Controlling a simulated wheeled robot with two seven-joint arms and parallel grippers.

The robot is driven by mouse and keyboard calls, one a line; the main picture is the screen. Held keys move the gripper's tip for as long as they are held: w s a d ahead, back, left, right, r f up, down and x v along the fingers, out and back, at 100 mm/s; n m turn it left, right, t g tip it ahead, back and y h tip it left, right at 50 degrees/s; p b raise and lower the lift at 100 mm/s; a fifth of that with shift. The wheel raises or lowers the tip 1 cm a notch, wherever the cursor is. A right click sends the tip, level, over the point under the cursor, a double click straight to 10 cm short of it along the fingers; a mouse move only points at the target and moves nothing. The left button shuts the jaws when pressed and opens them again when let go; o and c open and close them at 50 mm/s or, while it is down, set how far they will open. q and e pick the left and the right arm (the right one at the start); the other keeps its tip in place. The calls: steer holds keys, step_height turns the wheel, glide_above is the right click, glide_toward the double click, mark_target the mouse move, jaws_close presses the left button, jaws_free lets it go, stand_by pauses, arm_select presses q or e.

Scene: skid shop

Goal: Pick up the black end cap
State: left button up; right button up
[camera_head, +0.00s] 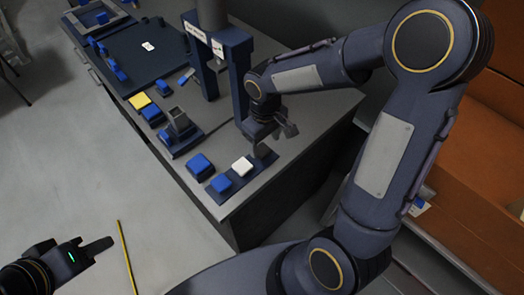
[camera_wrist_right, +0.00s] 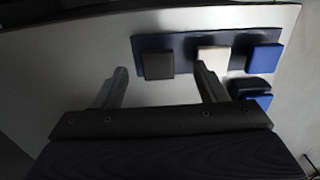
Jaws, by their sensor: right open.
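The black end cap (camera_wrist_right: 158,66) shows in the right wrist view as a dark square block at one end of a dark blue strip (camera_wrist_right: 190,42). In that row are a white cap (camera_wrist_right: 213,60) and a blue cap (camera_wrist_right: 264,57). My right gripper (camera_wrist_right: 163,72) is open and empty, with the black cap in line between its fingers. Contact cannot be told. In the head view my right gripper (camera_head: 276,140) is over the bench corner and the black cap cannot be made out. My left gripper (camera_head: 95,247) is at the lower left, away from the bench; its opening is unclear.
The grey bench (camera_head: 318,110) carries a dark blue press frame (camera_head: 239,75) close beside my right gripper. Another blue block (camera_head: 200,166) is near the strip. A yellow block (camera_head: 139,100) and several blue parts lie farther along. Orange shelving (camera_head: 480,150) stands at right.

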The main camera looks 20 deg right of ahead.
mark_target(264, 151)
steer(key=f, duration=0.6)
steer(key=shift+w+d+f, duration=0.1)
steer(key=shift+w+f, duration=0.05)
steer(key=shift+w, duration=0.25)
steer(key=shift+c, duration=0.3)
steer(key=c, duration=1)
